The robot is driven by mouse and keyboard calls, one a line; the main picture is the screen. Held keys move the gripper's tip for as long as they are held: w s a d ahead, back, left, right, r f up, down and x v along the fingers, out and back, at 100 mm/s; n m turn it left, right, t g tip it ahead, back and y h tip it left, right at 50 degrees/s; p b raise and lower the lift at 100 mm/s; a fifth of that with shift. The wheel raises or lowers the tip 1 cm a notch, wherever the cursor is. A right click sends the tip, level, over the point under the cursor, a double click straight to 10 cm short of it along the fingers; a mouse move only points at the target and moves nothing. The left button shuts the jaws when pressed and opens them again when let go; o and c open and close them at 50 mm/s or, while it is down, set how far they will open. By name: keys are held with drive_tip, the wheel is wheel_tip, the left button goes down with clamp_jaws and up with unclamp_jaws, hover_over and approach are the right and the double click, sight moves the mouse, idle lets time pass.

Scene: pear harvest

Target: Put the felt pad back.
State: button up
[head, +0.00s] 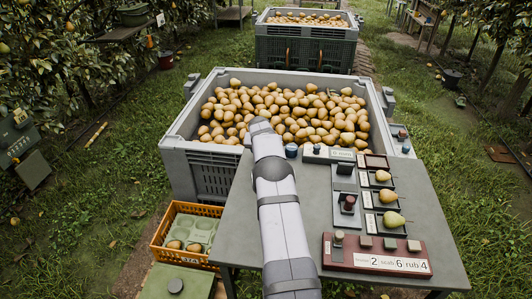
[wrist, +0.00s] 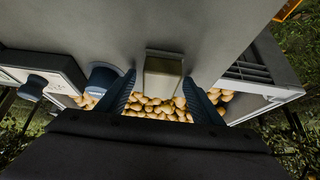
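My gripper (wrist: 160,82) shows open in the wrist view, its two dark blue fingers apart. Between them is a small block (wrist: 163,76) with a pale beige front, at the edge of the grey table; gaps show on both sides of it. It may be the felt pad, but I cannot tell for sure. In the head view my arm hides the gripper and this block.
A blue round pot (wrist: 104,76) and a pale box with a knob (wrist: 42,70) stand beside the gripper. The large grey crate (head: 182,143) of pears adjoins the table (head: 246,229). Pears in dark trays and a small stand (head: 347,212) are at the right.

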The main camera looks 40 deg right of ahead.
drive_tip(key=shift+r, duration=0.1)
drive_tip(key=shift+r, duration=0.15)
drive_tip(key=b+v, duration=0.1)
drive_tip(key=v, duration=1.1)
drive_tip(key=s+a+n+g+y, duration=0.1)
drive_tip(key=s+a+n, duration=0.1)
drive_tip(key=s+a, duration=0.6)
drive_tip(key=s+a+n+g+y, duration=0.1)
drive_tip(key=s+a+n+y, duration=0.15)
drive_tip(key=a, duration=0.95)
drive_tip(key=s+a+f+n+g, duration=0.1)
drive_tip(key=s+a, duration=0.3)
drive_tip(key=s, duration=0.3)
drive_tip(key=s+a+f+n, duration=0.2)
drive_tip(key=s+a, duration=0.3)
drive_tip(key=s, duration=0.3)
drive_tip(key=s+a+f+n+g+y, duration=0.1)
drive_tip(key=s+a+f, duration=0.1)
drive_tip(key=s+a, duration=0.3)
drive_tip(key=s, duration=0.3)
drive_tip(key=shift+s+g, duration=0.25)
drive_tip(key=shift+g, duration=0.05)
